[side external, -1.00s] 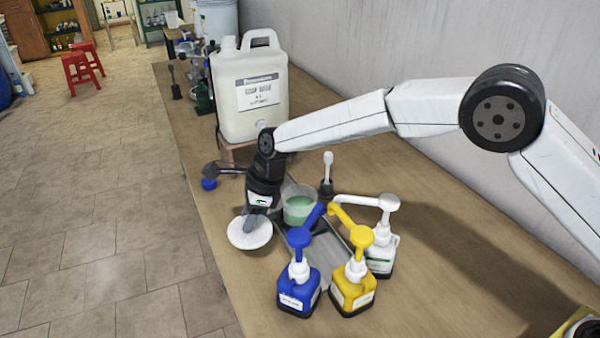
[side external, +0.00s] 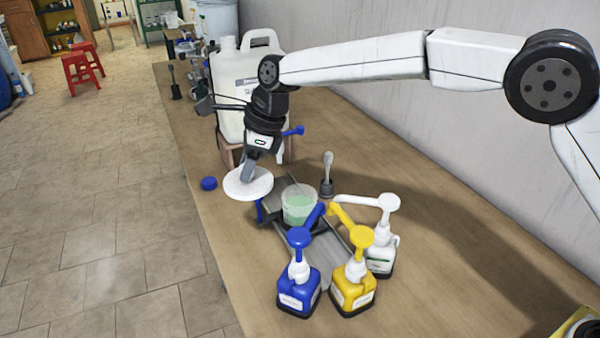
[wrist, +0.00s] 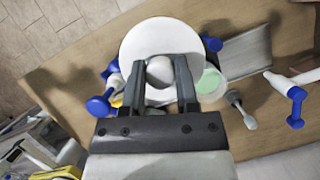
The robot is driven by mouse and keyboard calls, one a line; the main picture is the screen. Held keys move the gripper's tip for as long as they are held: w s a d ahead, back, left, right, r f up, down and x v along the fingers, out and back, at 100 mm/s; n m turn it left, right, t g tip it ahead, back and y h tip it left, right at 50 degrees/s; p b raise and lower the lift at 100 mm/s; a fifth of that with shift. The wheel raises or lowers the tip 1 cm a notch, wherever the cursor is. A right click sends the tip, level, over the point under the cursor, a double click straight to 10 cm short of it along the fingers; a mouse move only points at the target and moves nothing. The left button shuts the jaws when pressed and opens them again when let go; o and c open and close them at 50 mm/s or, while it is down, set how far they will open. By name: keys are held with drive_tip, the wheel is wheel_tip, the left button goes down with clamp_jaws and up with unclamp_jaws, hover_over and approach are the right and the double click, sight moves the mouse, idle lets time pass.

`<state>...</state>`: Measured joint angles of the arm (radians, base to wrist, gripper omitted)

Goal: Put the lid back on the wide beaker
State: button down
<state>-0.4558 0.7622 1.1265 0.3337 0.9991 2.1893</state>
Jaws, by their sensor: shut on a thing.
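The white round lid (side external: 248,184) is held in the air by my gripper (side external: 248,172), to the left of the wide beaker and above the table. In the wrist view my gripper (wrist: 160,75) is shut on the lid's pale round knob, and the lid's white disc (wrist: 150,38) spreads beyond the fingers. The wide beaker (side external: 299,204) is clear with green liquid and stands uncovered. In the wrist view the beaker (wrist: 210,82) shows to the right of the fingers, partly hidden by the lid and the right finger.
Blue (side external: 298,290), yellow (side external: 353,288) and white (side external: 381,255) pump bottles stand close in front of the beaker, spouts near it. A grey tray (side external: 325,262) lies among them. A large white canister (side external: 230,80) is behind my gripper. A grey upright tool (side external: 327,178) stands behind the beaker.

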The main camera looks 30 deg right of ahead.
drive_tip(key=w+d+m+t+h, duration=0.15)
drive_tip(key=w+d+m, duration=0.35)
drive_tip(key=d, duration=0.8)
wheel_tip(320, 180, down, 5)
drive_tip(key=shift+w+d+f, duration=0.15)
drive_tip(key=shift+f, duration=0.15)
drive_tip(key=shift+f, duration=3)
drive_tip(key=shift+f, duration=0.2)
unclamp_jaws()
